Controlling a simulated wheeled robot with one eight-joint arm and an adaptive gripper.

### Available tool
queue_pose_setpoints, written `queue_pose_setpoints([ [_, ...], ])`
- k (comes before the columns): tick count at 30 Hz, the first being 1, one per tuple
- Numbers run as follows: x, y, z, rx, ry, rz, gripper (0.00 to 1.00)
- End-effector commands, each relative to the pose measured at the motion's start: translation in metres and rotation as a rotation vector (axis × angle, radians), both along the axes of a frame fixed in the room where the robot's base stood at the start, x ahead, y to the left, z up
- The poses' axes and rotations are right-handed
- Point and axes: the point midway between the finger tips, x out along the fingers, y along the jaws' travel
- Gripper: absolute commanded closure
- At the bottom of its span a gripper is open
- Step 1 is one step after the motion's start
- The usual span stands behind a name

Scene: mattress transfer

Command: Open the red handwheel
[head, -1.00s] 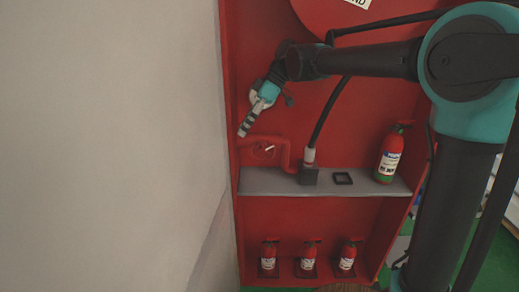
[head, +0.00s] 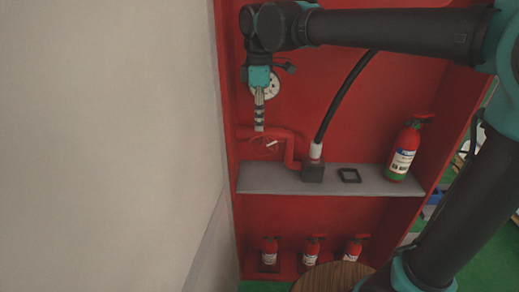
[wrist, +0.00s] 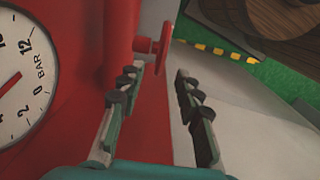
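The red handwheel (wrist: 163,46) shows in the wrist view on the red pipe, just beyond my fingertips and nearer the left finger. In the head view the handwheel (head: 262,148) is small and blends into the red pipe (head: 288,150) in the cabinet, above the grey shelf. My gripper (wrist: 160,70) is open and empty, its two fingers apart. In the head view my gripper (head: 259,128) points down, with its tips just above the pipe and handwheel. Whether a finger touches the wheel I cannot tell.
A pressure gauge (wrist: 22,75) is left of my fingers. The grey shelf (head: 262,180) bears a black hose fitting (head: 313,172), a black square frame (head: 349,175) and a fire extinguisher (head: 403,155). Small extinguishers stand below. A pale wall (head: 110,140) closes the left side.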

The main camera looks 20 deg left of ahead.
Motion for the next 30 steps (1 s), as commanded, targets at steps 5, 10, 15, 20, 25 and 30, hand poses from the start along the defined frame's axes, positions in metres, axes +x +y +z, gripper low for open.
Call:
queue_pose_setpoints([
  [5, 0.000, 0.000, -0.036, 0.001, 0.000, 0.000, 0.66],
  [10, 0.000, 0.001, -0.069, 0.001, 0.001, 0.000, 0.66],
  [15, 0.000, 0.000, -0.094, 0.001, 0.001, 0.000, 0.66],
  [20, 0.000, 0.000, -0.107, 0.001, 0.001, 0.000, 0.66],
  [25, 0.000, 0.000, -0.111, 0.001, 0.001, 0.000, 0.66],
  [30, 0.000, 0.000, -0.111, 0.001, 0.001, 0.000, 0.66],
])
